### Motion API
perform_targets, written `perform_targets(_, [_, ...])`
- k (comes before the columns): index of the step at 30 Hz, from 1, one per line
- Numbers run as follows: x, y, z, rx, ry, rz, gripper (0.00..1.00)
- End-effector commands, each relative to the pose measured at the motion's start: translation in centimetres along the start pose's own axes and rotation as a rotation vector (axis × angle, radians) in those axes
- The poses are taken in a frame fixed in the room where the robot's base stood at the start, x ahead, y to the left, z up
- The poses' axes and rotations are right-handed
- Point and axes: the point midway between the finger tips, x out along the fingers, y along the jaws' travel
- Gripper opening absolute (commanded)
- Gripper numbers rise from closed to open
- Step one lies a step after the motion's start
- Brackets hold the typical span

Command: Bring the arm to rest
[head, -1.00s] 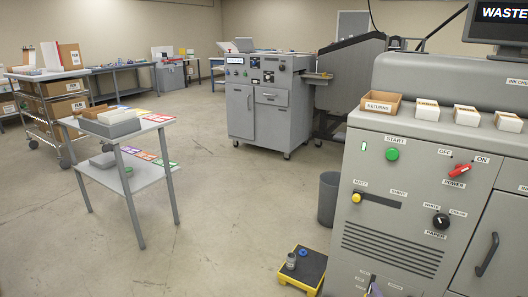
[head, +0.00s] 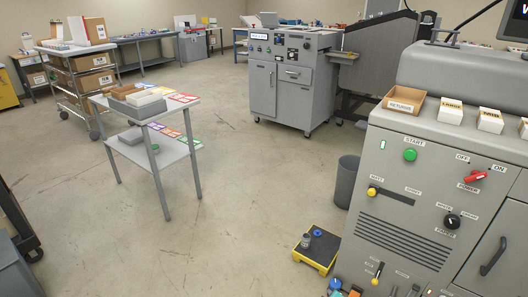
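Neither my arm nor my gripper shows in the head view, so its pose and finger state are hidden. The grey laminator panel (head: 350,255) stands at the right. It has a green START button (head: 410,155), a red POWER switch (head: 474,177) pointing toward ON, a yellow-tipped lever (head: 373,191) at the MATT end of its slot, and a black PAPER knob (head: 452,221).
A RETURNS box (head: 404,102) and small labelled boxes sit on the panel's ledge. A dark bin (head: 347,182) and a yellow-edged step (head: 314,265) stand beside it. A two-shelf side table (head: 188,151) is at left. The floor (head: 235,200) between is clear.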

Motion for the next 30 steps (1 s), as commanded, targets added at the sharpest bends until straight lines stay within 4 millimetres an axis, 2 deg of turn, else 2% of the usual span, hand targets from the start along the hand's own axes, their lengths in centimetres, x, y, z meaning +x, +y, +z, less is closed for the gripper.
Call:
perform_targets(1, [-1.1,-1.2,-0.2,0.025,-0.032,-0.041,0.39])
perform_targets(8, [-4.3,-7.3,1.3,0.162,-0.217,-0.216,0.39])
perform_targets(15, [-8.6,-12.8,4.3,0.320,-0.445,-0.374,0.39])
perform_targets(21, [-12.7,-16.5,6.9,0.464,-0.653,-0.488,0.39])
perform_targets(30, [-19.5,-20.5,9.0,0.637,-0.961,-0.622,0.39])
